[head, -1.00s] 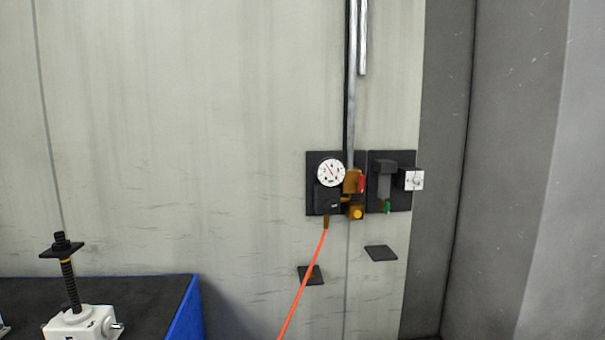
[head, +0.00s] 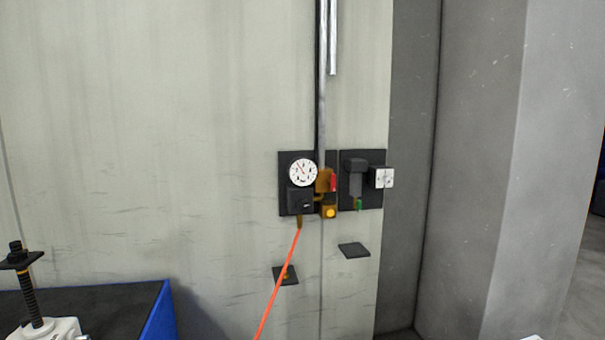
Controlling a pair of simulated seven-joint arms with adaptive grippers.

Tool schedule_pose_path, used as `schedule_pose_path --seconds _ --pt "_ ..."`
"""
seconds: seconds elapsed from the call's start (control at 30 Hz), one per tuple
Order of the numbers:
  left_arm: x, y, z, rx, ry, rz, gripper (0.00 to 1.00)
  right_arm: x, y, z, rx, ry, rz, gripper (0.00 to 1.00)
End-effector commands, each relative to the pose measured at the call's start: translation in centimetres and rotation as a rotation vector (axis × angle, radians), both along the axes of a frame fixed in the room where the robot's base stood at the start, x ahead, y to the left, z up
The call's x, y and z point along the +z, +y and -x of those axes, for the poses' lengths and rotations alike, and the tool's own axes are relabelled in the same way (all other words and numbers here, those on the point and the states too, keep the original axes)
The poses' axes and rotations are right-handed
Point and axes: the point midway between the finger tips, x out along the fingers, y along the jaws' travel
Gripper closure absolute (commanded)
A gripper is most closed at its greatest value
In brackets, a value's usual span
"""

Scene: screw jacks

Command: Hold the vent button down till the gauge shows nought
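The round white gauge (head: 303,172) is on a dark plate on the wall, right of centre in the head view. Its red needle slants to the upper left; the scale is too small to read. A yellow-orange button (head: 330,212) sits on a brass block just below and right of the gauge; I take it for the vent button, but no label is readable. A red lever (head: 334,182) is above it. Neither of my grippers is in view, and nothing touches the button.
An orange hose (head: 277,285) hangs from the gauge unit. A second plate beside it holds a dark device (head: 355,175) and a white box (head: 382,178). Small dark shelves (head: 354,250) jut out below. A screw jack (head: 30,290) stands on a blue-edged bench (head: 160,315) at lower left.

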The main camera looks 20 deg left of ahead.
Motion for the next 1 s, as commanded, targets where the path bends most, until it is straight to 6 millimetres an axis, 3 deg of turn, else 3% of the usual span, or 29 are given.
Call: schedule_pose_path --seconds 0.9,0.93,1.0 --pt "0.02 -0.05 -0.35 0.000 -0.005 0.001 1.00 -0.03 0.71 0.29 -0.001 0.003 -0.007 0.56" --pt "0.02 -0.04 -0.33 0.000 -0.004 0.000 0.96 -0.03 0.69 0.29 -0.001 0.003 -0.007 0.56" --pt "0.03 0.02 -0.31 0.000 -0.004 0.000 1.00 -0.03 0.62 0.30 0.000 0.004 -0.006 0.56"
